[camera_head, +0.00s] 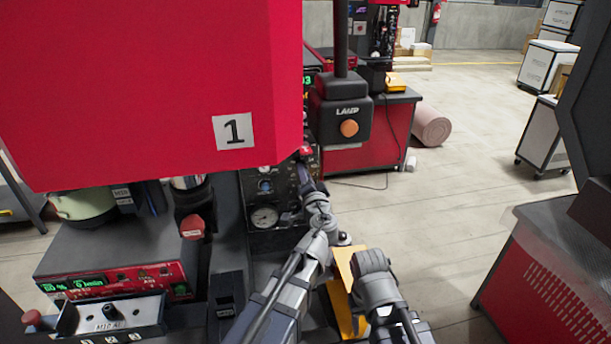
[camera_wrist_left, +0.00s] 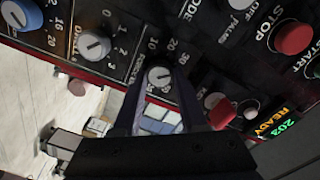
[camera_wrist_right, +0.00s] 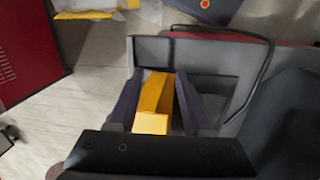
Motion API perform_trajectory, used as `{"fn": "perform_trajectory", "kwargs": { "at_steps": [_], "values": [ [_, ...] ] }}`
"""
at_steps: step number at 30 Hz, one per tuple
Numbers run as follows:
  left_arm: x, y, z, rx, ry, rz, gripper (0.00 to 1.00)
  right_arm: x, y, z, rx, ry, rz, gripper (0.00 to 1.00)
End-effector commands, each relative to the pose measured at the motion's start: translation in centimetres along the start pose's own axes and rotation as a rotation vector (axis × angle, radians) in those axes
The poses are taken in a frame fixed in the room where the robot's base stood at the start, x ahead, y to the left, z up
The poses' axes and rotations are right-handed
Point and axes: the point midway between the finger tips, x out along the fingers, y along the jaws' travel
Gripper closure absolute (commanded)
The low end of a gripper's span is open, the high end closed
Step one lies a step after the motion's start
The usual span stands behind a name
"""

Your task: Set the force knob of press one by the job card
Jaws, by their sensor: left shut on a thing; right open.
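Press one (camera_head: 150,90) is the big red machine with the number 1 plate at the left of the head view. Its dark control panel (camera_head: 266,190) is partly covered by my left arm. In the left wrist view, my left gripper (camera_wrist_left: 161,82) is shut on a small grey knob (camera_wrist_left: 158,75) with a numbered scale reading 10 and 20 around it. The knob's exact pointer setting is too small to read. My right gripper (camera_wrist_right: 158,100) is open, with a yellow part (camera_wrist_right: 154,100) between or just beyond its fingers. I cannot make out a job card.
A larger grey knob (camera_wrist_left: 93,44) and a blue knob (camera_wrist_left: 21,14) are beside the held one. A red stop button (camera_wrist_left: 293,37), a small red knob (camera_wrist_left: 221,111) and a lit READY display (camera_wrist_left: 273,125) are near it. A black pendant box (camera_head: 343,115) hangs close above my left arm.

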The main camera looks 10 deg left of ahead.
Motion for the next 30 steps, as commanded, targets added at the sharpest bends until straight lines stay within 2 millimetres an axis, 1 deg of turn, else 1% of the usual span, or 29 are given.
{"fn": "perform_trajectory", "kwargs": {
  "at_steps": [3,9,23,24,30],
  "values": [
    [-0.14,0.06,0.18,-0.048,-0.002,0.002,1.0,0.09,-0.01,-0.01,0.0,0.0,0.0,0.5],
    [-0.16,0.06,0.19,-0.088,-0.001,0.002,1.0,0.1,-0.01,-0.01,0.0,0.0,0.0,0.5],
    [-0.18,0.07,0.22,-0.098,-0.001,0.002,1.0,0.11,-0.01,-0.01,0.0,0.0,0.0,0.5],
    [-0.18,0.07,0.22,-0.098,-0.001,0.002,0.56,0.11,-0.01,-0.01,0.0,0.0,0.0,0.5],
    [-0.12,0.05,0.14,-0.096,0.001,0.001,0.34,0.09,-0.01,-0.01,0.0,0.0,0.0,0.5]
  ]
}}
